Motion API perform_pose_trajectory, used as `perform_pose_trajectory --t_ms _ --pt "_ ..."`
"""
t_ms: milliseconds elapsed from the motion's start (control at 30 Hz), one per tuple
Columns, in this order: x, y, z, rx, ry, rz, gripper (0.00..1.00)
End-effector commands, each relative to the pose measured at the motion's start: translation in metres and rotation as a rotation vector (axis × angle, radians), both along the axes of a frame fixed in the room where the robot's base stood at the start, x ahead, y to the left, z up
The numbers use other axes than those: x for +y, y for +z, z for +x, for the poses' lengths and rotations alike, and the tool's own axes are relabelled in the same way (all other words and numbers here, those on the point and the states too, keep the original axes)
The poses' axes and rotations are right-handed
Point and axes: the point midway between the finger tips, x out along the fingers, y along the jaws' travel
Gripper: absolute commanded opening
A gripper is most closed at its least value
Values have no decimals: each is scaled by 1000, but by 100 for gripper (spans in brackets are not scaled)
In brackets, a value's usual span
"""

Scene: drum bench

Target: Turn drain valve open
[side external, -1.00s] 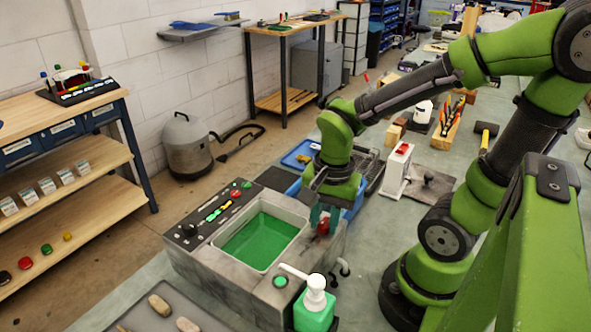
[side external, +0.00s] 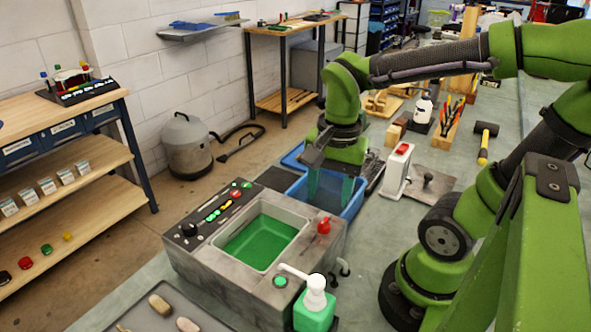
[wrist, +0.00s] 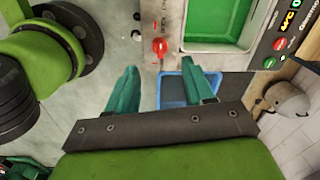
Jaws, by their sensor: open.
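The drain valve (side external: 323,227) is a small red handle on the top right corner of a grey drum unit (side external: 205,262). In the wrist view the red valve (wrist: 159,47) lies just beyond my fingertips, beside small printed lettering that I cannot read fully. The unit's basin holds green liquid (side external: 258,240), with grey wall showing above it. My gripper (side external: 328,200) is open and empty, with teal fingers apart, above and behind the valve in the side view. In the wrist view my gripper (wrist: 162,68) shows a clear gap between its fingers and the valve.
A blue bin (side external: 352,202) stands behind the unit, close to my fingers. A green pump bottle (side external: 314,312) stands at the unit's front right. A control panel (side external: 213,212) with buttons is on the unit's left. A white device with a red top (side external: 397,172) stands to the right.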

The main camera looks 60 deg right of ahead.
Motion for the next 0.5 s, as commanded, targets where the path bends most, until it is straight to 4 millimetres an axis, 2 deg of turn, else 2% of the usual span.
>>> perform_pose_trajectory --t_ms 33,200,333,500 --pt "0 14 0 -8 -1 1 52" --pt "-1 54 -2 -7 0 0 52" --pt "-1 77 -4 -4 -1 1 52" --pt "-1 94 -5 -1 0 0 52"
